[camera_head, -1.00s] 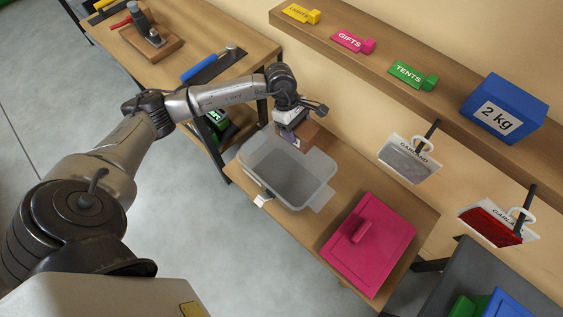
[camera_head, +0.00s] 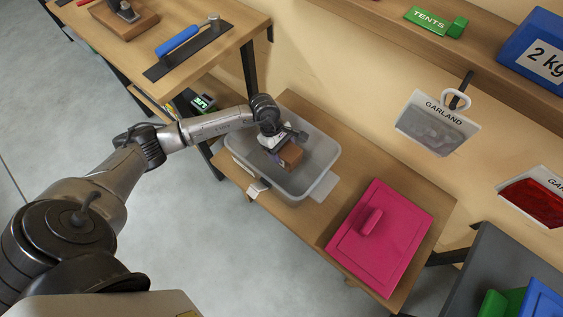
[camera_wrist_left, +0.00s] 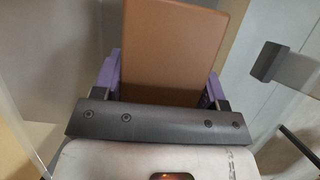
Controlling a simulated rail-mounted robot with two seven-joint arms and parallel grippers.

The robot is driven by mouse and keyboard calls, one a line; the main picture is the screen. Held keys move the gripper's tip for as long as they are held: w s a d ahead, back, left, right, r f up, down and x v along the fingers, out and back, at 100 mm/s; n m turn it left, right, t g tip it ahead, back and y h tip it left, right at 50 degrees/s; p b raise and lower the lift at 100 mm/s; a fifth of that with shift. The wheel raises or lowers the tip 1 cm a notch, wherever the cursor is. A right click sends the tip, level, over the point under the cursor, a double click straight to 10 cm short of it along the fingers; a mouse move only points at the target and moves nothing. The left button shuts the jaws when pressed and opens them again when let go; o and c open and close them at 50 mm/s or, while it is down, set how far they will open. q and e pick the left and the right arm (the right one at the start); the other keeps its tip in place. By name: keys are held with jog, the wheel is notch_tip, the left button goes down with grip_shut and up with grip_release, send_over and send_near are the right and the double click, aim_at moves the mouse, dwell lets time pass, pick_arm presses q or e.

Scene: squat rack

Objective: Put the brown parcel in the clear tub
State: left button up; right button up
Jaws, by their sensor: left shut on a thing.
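The brown parcel (camera_head: 291,155) is held in my left gripper (camera_head: 280,151), over the inside of the clear tub (camera_head: 322,188). In the left wrist view the parcel (camera_wrist_left: 172,50) fills the space between the two purple fingers, and the gripper (camera_wrist_left: 163,88) is shut on it. The tub stands open on the wooden table; its translucent walls surround the parcel in the head view. I cannot tell whether the parcel touches the tub's floor. My right gripper does not show.
A pink lid (camera_head: 383,238) with a handle lies on the table right of the tub. A white tag (camera_head: 258,188) is at the tub's front side. A garland pouch (camera_head: 437,123) hangs on the wall behind. Another table with a trowel (camera_head: 187,48) stands at upper left.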

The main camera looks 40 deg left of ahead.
pick_arm(q)
notch_tip(320, 180, down, 8)
jog(key=b, duration=0.3)
jog(key=shift+r, duration=0.2)
jog(key=shift+d+f, duration=0.1)
jog(key=o, duration=0.8)
jog(key=shift+f, duration=0.2)
jog(key=o, duration=0.4)
jog(key=shift+o, duration=0.2)
jog(key=shift+r, duration=0.1)
